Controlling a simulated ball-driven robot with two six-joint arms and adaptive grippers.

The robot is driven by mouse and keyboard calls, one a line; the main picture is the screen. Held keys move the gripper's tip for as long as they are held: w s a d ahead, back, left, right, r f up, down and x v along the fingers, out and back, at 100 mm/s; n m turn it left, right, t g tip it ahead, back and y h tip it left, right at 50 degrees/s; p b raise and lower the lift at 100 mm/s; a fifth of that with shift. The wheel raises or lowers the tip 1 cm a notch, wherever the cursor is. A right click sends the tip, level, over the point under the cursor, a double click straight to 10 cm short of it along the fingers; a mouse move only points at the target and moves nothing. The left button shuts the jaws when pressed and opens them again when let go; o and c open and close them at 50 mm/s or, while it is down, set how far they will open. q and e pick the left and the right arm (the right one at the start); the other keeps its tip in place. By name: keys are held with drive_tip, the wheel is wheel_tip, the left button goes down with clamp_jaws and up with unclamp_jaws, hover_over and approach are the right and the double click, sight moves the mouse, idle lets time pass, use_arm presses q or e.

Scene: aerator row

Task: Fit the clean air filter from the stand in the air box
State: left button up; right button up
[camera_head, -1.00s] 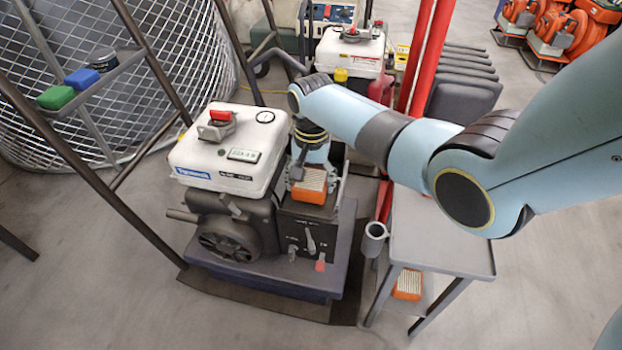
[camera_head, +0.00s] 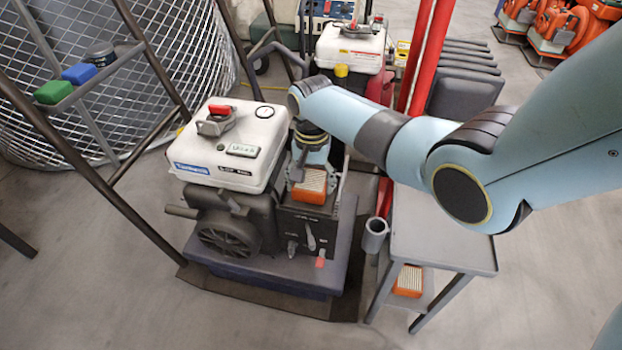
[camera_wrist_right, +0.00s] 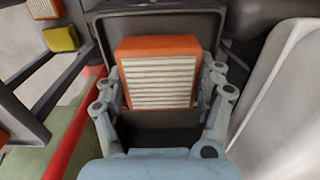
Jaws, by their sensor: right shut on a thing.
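The clean air filter (camera_head: 309,187), an orange block with a white pleated face, is at the black air box (camera_head: 305,215) on the right side of the engine. My right gripper (camera_wrist_right: 162,92) is shut on the filter, one finger on each side. In the right wrist view the filter (camera_wrist_right: 160,75) sits between the fingers, with a dark opening below it and the raised grey lid (camera_wrist_right: 150,24) behind it. I cannot tell how deep the filter is in the box. My left gripper is not in view.
The white-topped engine (camera_head: 228,145) stands left of the filter. A grey stand (camera_head: 440,240) is at right, with another orange filter (camera_head: 408,281) on its lower shelf and a grey cup (camera_head: 375,236) at its edge. A rack with green (camera_head: 52,92) and blue blocks is at left.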

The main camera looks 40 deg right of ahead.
drive_tip(key=o, duration=1.2)
wheel_tip(320, 180, up, 12)
